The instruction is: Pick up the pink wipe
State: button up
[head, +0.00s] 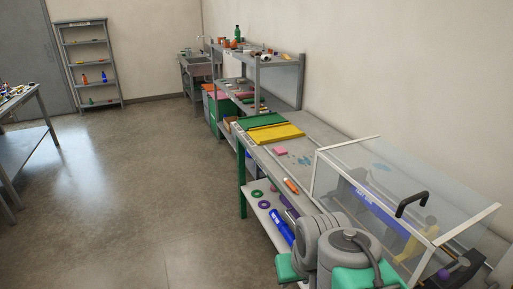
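A small pink wipe (280,151) lies flat on the grey top of the cart (322,141), just in front of a yellow tray. Nothing covers it. Grey and green links of my arm show at the bottom of the head view, well in front of the wipe. I cannot make out my gripper's fingers in this view.
The yellow tray (275,133) and a green tray (262,121) lie behind the wipe. An orange tool (291,186) lies nearer. A clear cover with a black handle (412,203) stands on the right. The lower shelf holds a blue cylinder (281,226). Floor is free on the left.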

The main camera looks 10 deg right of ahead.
aim_at(281, 150)
jog(key=u, duration=0.65)
jog(key=i, duration=2.8)
jog(key=z, duration=1.2)
jog(key=i, duration=0.5)
jog(key=z, duration=0.2)
